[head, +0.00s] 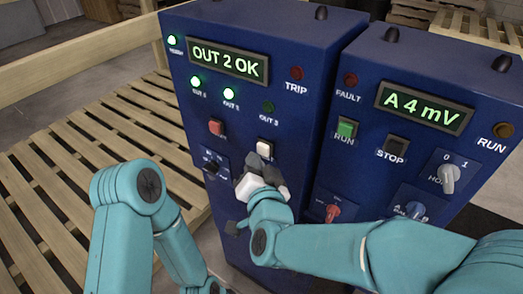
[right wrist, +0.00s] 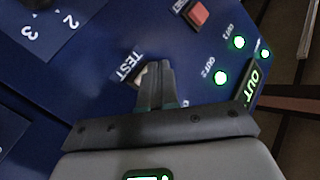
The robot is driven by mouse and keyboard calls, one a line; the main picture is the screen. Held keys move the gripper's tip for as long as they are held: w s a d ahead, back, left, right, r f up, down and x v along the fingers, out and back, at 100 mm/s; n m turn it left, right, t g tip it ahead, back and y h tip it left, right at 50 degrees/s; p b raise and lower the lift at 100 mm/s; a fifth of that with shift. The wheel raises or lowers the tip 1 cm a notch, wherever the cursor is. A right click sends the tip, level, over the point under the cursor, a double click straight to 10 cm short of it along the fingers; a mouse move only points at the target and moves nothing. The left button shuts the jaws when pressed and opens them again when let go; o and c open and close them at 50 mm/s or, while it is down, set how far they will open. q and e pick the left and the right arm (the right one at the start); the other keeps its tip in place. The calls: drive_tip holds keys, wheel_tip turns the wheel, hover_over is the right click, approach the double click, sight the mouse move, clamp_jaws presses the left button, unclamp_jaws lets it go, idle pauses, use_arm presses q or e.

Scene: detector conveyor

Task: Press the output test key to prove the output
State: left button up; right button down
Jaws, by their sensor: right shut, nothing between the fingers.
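The white test key (head: 264,148) is on the blue cabinet front, below the display (head: 228,62), which reads "OUT 2 OK". My right gripper (head: 256,164) is shut and empty, with its fingertips right at the key's lower edge in the head view. In the right wrist view the shut fingers (right wrist: 156,70) partly cover the key (right wrist: 142,74) beside the "TEST" label. I cannot tell whether they touch it. Two output lamps (head: 230,94) glow green; the OUT 3 lamp (head: 268,107) is dark.
A red key (head: 216,127) and a dark selector (head: 212,163) sit left of the test key. The right cabinet bears a display (head: 423,107) reading "A 4 mV", a green RUN key (head: 346,129) and a STOP key (head: 393,147). A wooden slatted pallet (head: 60,185) lies at left.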

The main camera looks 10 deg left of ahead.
drive_tip(key=shift+w+d, duration=0.15)
drive_tip(key=shift+w, duration=0.15)
drive_tip(key=shift+w+d+b, duration=0.15)
drive_tip(key=shift+w+b, duration=0.25)
drive_tip(key=shift+w, duration=0.1)
idle(0.9)
drive_tip(key=shift+s, duration=0.1)
drive_tip(key=shift+s+a, duration=0.35)
drive_tip(key=shift+s, duration=0.5)
drive_tip(key=s, duration=0.1)
drive_tip(key=s+a, duration=0.1)
drive_tip(key=s, duration=0.1)
drive_tip(key=s+b, duration=0.1)
drive_tip(key=shift+s+a, duration=0.35)
drive_tip(key=shift+w, duration=0.1)
idle(0.3)
